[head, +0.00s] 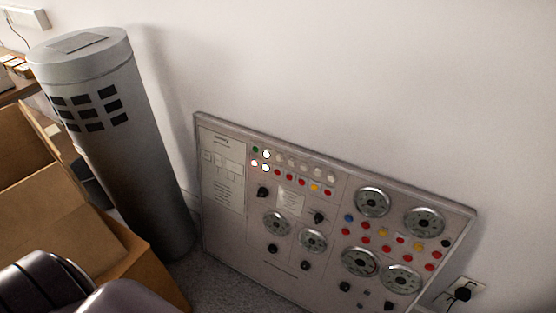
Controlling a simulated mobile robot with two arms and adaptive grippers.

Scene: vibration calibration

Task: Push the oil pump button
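A light grey control panel (225,222) leans against the wall at the centre right of the head view. Near its top is a row of pale round buttons or lamps (292,160); a few at the left end are lit, beside a green one (255,150). Below are red and yellow buttons (314,187), black knobs (263,192) and several round dials (372,201). The labels are too small to read, so I cannot tell which button is the oil pump's. Neither gripper shows. A dark rounded part at the lower left looks like my own arm.
A tall grey cylinder (150,150) with dark vents stands left of the panel. An open cardboard box (75,240) is at the lower left. A wall socket with a black plug (462,294) is at the lower right. Little carpet (215,290) shows before the panel.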

